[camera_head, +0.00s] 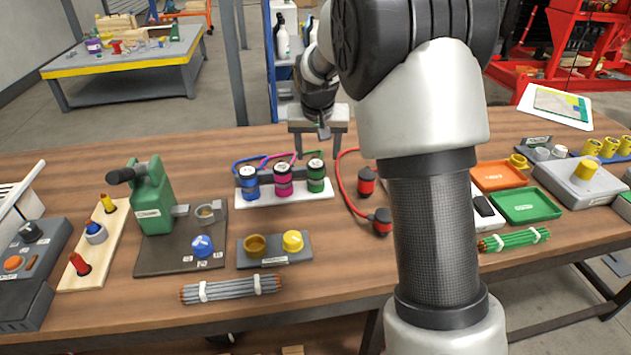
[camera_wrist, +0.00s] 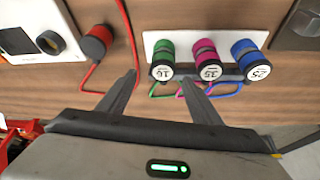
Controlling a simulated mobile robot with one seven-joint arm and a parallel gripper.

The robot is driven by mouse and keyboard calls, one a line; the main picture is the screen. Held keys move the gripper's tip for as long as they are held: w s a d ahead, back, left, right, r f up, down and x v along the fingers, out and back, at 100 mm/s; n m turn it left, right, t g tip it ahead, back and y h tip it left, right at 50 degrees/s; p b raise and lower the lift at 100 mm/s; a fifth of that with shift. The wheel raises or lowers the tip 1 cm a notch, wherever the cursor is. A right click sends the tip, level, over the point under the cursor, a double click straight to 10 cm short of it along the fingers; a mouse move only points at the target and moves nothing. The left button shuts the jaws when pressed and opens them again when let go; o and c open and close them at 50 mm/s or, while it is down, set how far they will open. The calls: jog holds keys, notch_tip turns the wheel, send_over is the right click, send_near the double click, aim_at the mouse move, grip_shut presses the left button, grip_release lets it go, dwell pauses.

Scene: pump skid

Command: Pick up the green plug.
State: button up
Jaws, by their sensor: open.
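The green plug (camera_head: 316,176) stands at the right end of a row of three on a white plate (camera_head: 290,198), beside a magenta plug (camera_head: 283,181) and a blue plug (camera_head: 249,184). In the wrist view the green plug (camera_wrist: 162,64) is leftmost of the three, its labelled round end facing the camera. A green cable runs from it. My gripper (camera_head: 318,140) is open and empty at the back of the row. In the wrist view its two fingers (camera_wrist: 158,84) are spread, with the green plug beyond and roughly between the tips, apart from them.
A red cable with red-and-black connectors (camera_head: 366,181) lies right of the plugs. A green pump unit (camera_head: 153,199) stands left. Bare wood lies around the white plate.

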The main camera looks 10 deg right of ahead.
aim_at(316, 164)
jog(key=x, duration=0.2)
jog(key=shift+w+f, duration=0.15)
jog(key=shift+f, duration=0.1)
jog(key=b+x, duration=0.1)
jog(key=x, duration=0.4)
jog(key=shift+a+f+b, duration=0.1)
jog(key=shift+a+b, duration=0.1)
jog(key=shift+b, duration=0.1)
jog(key=c, duration=1.3)
jog(key=shift+o, duration=0.2)
notch_tip(316, 164, up, 10)
jog(key=shift+r+p, duration=0.1)
jog(key=shift+p, duration=1.1)
